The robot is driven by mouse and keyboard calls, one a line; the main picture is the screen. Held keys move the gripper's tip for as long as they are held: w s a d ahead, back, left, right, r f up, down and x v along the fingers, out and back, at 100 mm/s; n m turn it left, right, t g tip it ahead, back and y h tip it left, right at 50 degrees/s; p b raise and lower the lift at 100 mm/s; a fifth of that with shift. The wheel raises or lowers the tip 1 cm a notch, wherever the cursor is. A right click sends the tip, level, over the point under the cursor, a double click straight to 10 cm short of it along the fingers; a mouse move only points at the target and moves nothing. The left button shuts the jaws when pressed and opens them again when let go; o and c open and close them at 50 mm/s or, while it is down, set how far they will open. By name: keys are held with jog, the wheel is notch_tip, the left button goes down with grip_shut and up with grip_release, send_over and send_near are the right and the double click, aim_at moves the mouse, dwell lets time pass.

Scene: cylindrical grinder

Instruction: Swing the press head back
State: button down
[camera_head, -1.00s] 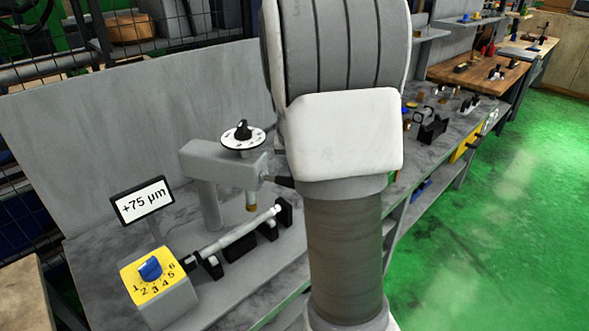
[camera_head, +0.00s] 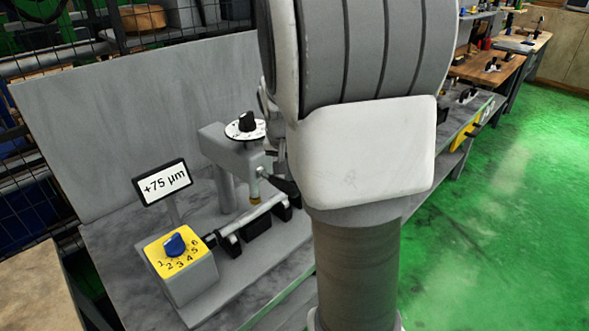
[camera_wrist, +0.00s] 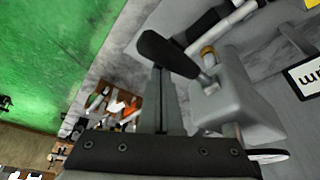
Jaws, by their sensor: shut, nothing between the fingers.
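The grey press head (camera_head: 228,147) stands on its column, with a white dial (camera_head: 246,127) on top and a brass tip (camera_head: 256,197) pointing down over a light shaft. Its black handle (camera_head: 286,185) sticks out at the front, partly hidden by my arm. In the wrist view the press head (camera_wrist: 232,100) is right of my fingers, and the black handle (camera_wrist: 166,52) crosses just beyond their tips. My gripper (camera_wrist: 163,78) is shut and empty. I cannot tell whether it touches the handle. In the head view my arm hides most of it.
A +75 µm display (camera_head: 164,183) and a yellow box with a blue knob (camera_head: 174,245) stand at the bench's left. The shaft (camera_head: 245,220) lies on black supports. A grey panel (camera_head: 130,130) stands behind. Green floor (camera_head: 510,200) is clear at right.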

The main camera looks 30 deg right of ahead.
jog(key=shift+s+a, duration=0.15)
jog(key=shift+a, duration=0.35)
jog(key=shift+s+a, duration=0.15)
jog(key=shift+a, duration=0.5)
jog(key=shift+a+f, duration=0.1)
jog(key=shift+a, duration=0.1)
